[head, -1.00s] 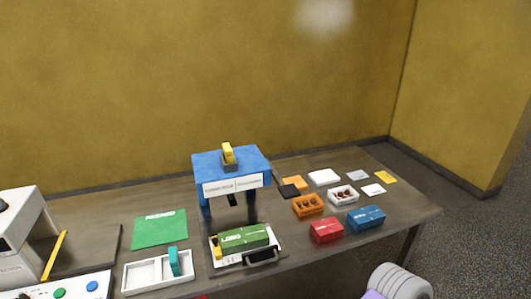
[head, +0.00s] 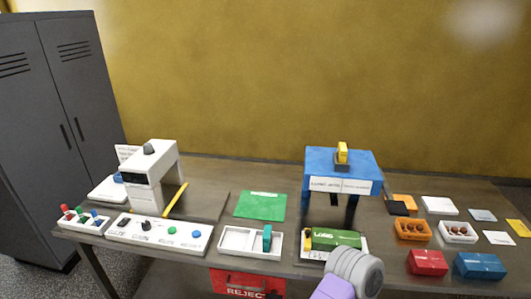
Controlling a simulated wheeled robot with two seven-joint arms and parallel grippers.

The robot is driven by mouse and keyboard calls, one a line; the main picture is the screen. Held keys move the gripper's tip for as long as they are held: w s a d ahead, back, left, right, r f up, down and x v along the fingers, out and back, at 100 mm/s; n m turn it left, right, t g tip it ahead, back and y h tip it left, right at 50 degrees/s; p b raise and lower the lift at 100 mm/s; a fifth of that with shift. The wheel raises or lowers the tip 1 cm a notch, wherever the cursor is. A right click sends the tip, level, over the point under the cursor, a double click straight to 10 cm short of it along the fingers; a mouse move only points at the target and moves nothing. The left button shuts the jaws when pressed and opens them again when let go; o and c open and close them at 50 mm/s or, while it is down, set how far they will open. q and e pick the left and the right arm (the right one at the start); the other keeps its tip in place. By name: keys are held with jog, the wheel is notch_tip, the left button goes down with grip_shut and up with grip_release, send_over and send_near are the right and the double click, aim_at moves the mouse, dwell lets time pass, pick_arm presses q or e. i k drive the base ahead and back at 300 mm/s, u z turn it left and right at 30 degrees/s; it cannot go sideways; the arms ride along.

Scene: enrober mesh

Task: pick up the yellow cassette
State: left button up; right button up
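A small yellow block (head: 342,152) stands upright in a grey holder on top of the blue stand (head: 325,160), right of centre. A second small yellow piece (head: 308,240) stands at the left end of a white tray (head: 345,256), beside a green box (head: 337,238). I cannot tell which of the two is the yellow cassette. A grey ridged part of my own arm with a purple section covers the tray's lower right. Neither gripper's fingers show.
A white machine (head: 150,175) with a yellow bar (head: 175,200) and a button panel (head: 160,233) stand left. A white divided tray (head: 240,241) and green mat (head: 262,205) are central. Red (head: 427,262) and blue (head: 480,265) boxes lie right. A red reject bin (head: 245,283) is below.

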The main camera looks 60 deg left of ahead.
aim_at(342, 151)
jog(key=u, duration=2.1)
